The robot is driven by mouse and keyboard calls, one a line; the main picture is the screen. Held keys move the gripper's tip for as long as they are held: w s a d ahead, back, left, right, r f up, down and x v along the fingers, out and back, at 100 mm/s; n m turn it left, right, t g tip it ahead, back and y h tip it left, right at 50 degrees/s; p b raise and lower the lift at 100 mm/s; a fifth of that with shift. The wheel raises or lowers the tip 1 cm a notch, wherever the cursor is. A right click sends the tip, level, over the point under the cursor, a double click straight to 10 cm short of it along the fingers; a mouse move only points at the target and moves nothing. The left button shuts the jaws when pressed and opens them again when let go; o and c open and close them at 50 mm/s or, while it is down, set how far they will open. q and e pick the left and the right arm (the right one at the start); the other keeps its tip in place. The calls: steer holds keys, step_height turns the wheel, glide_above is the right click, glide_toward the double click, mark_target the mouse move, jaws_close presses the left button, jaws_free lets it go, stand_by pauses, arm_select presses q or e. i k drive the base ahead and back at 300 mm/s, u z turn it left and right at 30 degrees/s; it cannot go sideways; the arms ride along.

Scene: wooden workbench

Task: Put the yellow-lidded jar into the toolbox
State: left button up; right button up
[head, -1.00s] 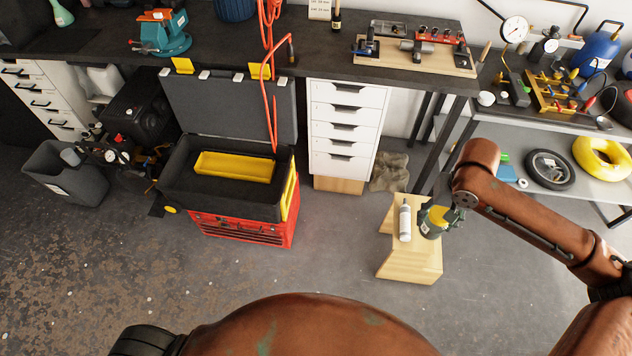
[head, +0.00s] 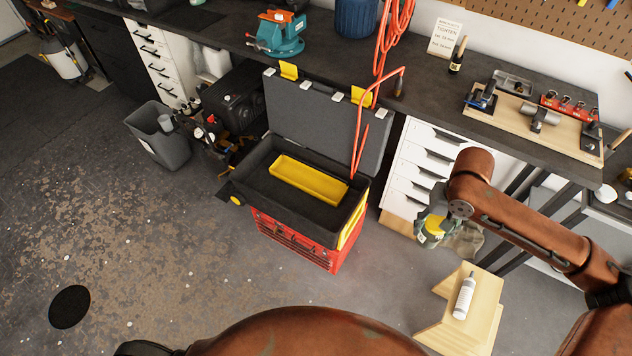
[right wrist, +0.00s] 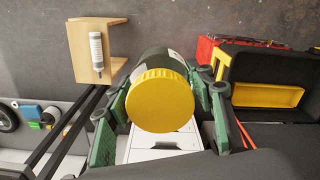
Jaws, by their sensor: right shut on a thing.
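The yellow-lidded jar (head: 430,236) is held in my right gripper (head: 433,222), in the air beyond the wooden stool. In the right wrist view the round yellow lid (right wrist: 160,101) faces the camera, and the green fingers of the right gripper (right wrist: 162,108) close on both sides of the jar. The open toolbox (head: 353,229) stands left of the jar in the head view, with a black upper bin, a yellow tray (head: 308,180) inside and a red lower part. It also shows at the right of the right wrist view (right wrist: 222,70). My left gripper is not in view.
White drawers (head: 405,190) are behind the jar.

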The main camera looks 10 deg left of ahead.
mark_target(291, 204)
steer(key=u, duration=0.85)
steer(key=i, duration=0.85)
steer(key=u, duration=0.8)
